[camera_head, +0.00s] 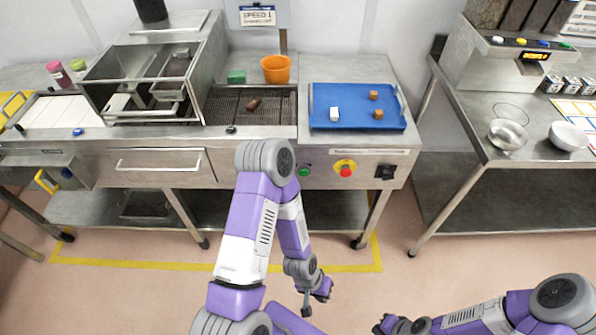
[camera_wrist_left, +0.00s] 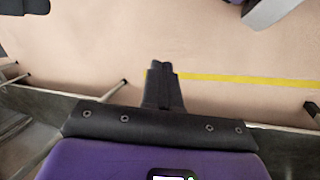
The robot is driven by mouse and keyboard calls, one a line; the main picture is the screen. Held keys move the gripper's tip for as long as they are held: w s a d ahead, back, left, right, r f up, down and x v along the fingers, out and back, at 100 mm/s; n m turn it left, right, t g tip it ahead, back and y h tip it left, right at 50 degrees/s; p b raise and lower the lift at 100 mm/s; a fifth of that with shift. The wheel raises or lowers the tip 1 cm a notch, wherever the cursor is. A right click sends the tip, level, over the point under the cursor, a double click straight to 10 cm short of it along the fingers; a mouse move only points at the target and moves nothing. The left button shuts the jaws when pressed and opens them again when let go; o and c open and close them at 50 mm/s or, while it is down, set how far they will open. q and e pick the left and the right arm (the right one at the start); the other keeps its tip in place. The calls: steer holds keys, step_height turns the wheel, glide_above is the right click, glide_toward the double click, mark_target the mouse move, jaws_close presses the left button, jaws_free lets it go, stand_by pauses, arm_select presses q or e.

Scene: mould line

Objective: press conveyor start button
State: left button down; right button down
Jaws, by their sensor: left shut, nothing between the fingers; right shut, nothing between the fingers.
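The green button (camera_head: 304,170) is on the front panel of the steel conveyor machine, just right of my left arm's raised elbow. To its right a red button (camera_head: 345,171) sits on a yellow plate. My left gripper (camera_head: 306,310) hangs low over the floor, well below the panel and apart from it. In the left wrist view its dark fingers (camera_wrist_left: 161,68) are closed together with nothing between them, with floor behind. My right gripper (camera_head: 379,327) is shut at the bottom edge, far from the buttons.
A black switch (camera_head: 385,172) is right of the red button. A blue tray (camera_head: 322,95) with small blocks and an orange bowl (camera_head: 276,69) are on top. A steel table (camera_head: 470,118) with bowls stands at right. Machine legs and yellow floor tape (camera_head: 140,264) lie below.

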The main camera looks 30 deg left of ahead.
mark_target(304, 173)
arm_select(q)
steer(key=w+a+r+t+y+b, duration=0.25)
steer(key=w+a+t, duration=0.55)
steer(key=w+a, duration=0.45)
steer(key=w+a+r+t, duration=0.2)
steer(key=r, duration=0.3)
steer(key=w+a+r+t+h, duration=0.1)
steer(key=w+a+r+t, duration=0.1)
steer(key=r, duration=0.3)
steer(key=shift+w+a+r+n+t, duration=0.2)
steer(key=shift+a+n+t, duration=0.1)
steer(key=shift+a+t, duration=0.45)
steer(key=shift+w+d, duration=0.1)
steer(key=w+a, duration=0.4)
steer(key=w, duration=0.3)
steer(key=shift+w+a, duration=0.15)
steer(key=shift+a, duration=0.15)
steer(key=shift+w, duration=0.1)
